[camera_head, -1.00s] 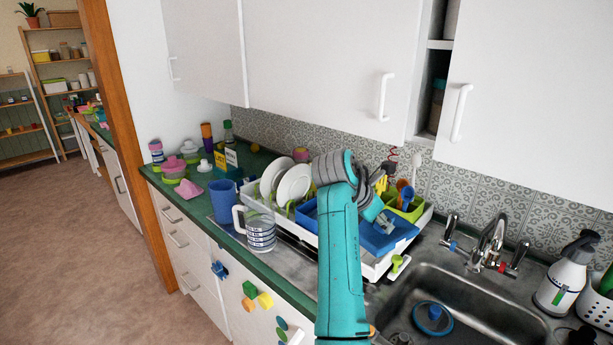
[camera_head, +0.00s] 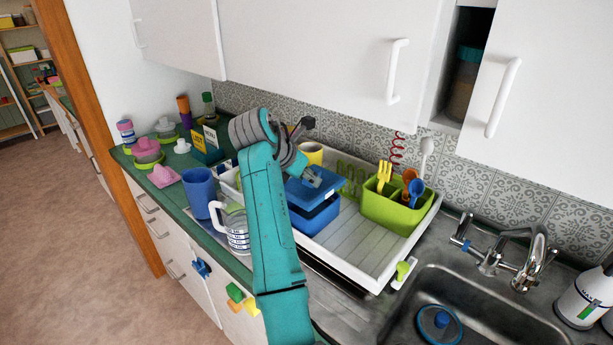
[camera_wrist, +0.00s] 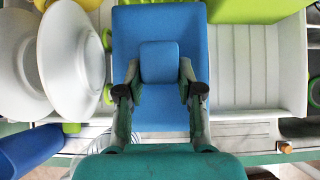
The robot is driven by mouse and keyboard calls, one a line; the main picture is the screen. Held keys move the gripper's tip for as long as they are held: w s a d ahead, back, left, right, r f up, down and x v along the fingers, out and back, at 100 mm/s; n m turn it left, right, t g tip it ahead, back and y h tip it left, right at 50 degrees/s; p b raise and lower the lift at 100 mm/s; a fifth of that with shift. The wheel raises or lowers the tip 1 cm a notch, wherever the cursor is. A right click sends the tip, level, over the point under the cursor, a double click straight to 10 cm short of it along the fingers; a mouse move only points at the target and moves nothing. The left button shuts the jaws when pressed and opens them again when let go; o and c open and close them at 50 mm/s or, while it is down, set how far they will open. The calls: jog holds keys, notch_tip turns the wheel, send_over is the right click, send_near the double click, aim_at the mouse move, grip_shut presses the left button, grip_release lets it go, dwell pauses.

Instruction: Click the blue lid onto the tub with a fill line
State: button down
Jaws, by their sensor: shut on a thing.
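My gripper (camera_head: 311,176) is shut on the blue lid (camera_head: 322,188) over the dish rack. In the wrist view my fingers (camera_wrist: 160,92) grip the raised block on top of the lid (camera_wrist: 128,40). A blue tub (camera_head: 316,220) stands in the rack directly below the lid. A dark gap shows between lid and tub at the front, so the lid looks held just above the rim; I cannot tell whether they touch anywhere. No fill line can be made out on the tub. In the wrist view the lid hides the tub.
The white dish rack (camera_head: 375,250) has clear floor right of the tub. A green caddy (camera_head: 388,211) with utensils stands at its right end. White plates (camera_wrist: 85,55) are left of the lid. A measuring jug (camera_head: 236,228) and blue cup (camera_head: 199,192) stand left of my arm.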

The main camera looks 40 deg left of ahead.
aim_at(307, 186)
jog(key=shift+f, duration=0.1)
jog(key=shift+d+f, duration=0.1)
jog(key=shift+f, duration=1.3)
jog(key=shift+f, duration=1.05)
dwell(0.7)
jog(key=c, duration=0.7)
grip_release()
jog(key=shift+o, duration=0.2)
jog(key=v, duration=1.2)
jog(key=shift+s, duration=0.1)
